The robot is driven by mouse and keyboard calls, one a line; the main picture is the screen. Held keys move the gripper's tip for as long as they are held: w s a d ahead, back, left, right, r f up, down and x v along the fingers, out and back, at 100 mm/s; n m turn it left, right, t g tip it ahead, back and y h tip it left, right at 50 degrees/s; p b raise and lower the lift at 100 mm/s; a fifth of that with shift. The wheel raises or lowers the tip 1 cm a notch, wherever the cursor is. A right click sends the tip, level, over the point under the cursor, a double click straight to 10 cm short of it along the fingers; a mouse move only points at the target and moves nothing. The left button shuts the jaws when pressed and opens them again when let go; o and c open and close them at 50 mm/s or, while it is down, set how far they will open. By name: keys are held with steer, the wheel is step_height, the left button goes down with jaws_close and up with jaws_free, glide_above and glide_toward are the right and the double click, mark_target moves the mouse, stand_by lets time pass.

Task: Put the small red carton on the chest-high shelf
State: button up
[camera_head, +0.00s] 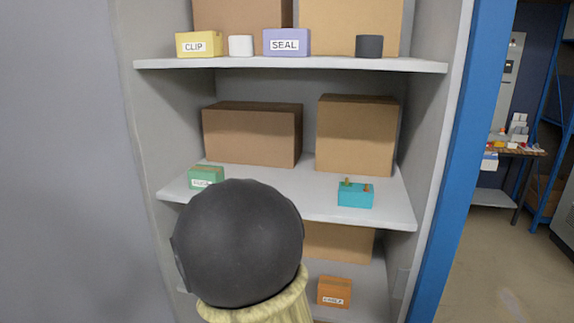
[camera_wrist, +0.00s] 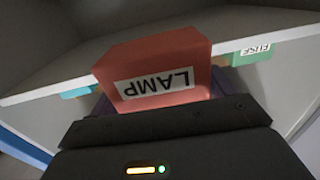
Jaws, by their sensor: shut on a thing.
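The small red carton (camera_wrist: 155,65), labelled LAMP, shows upside down in the wrist view. My gripper (camera_wrist: 165,95) is shut on it. In the head view, my dark arm hides both the carton and the gripper. In the wrist view, the carton overlaps the shelf's edge (camera_wrist: 40,92). I cannot tell whether it is over the shelf or in front of it.
Two large brown boxes (camera_head: 252,135) (camera_head: 356,138) stand at the back of the middle shelf. The upper shelf (camera_head: 290,64) holds the CLIP box (camera_head: 198,44), SEAL box (camera_head: 287,42) and two cylinders. An orange box (camera_head: 334,292) sits below. A blue post (camera_head: 455,170) stands right.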

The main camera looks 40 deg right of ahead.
steer(key=s+d+r+p, duration=0.1)
steer(key=s+r+p, duration=0.2)
steer(key=r, duration=0.4)
steer(key=s+d+r+p, duration=0.1)
steer(key=s+r+p, duration=0.2)
steer(key=r, duration=0.4)
steer(key=shift+s+d+m+g+h+p, duration=0.3)
steer(key=shift+s+p, duration=0.1)
steer(key=shift+s, duration=0.25)
steer(key=shift+f, duration=0.1)
steer(key=f+p+x, duration=0.1)
steer(key=p+x, duration=0.3)
steer(key=x, duration=0.2)
steer(key=p+x, duration=0.4)
steer(key=x, duration=0.3)
steer(key=f+p+x, duration=0.1)
steer(key=p+x, duration=0.4)
steer(key=x, duration=0.1)
steer(key=shift+w+d+f, duration=0.25)
steer(key=shift+w+f, duration=0.05)
steer(key=shift+w, duration=0.05)
steer(key=shift+f, duration=0.4)
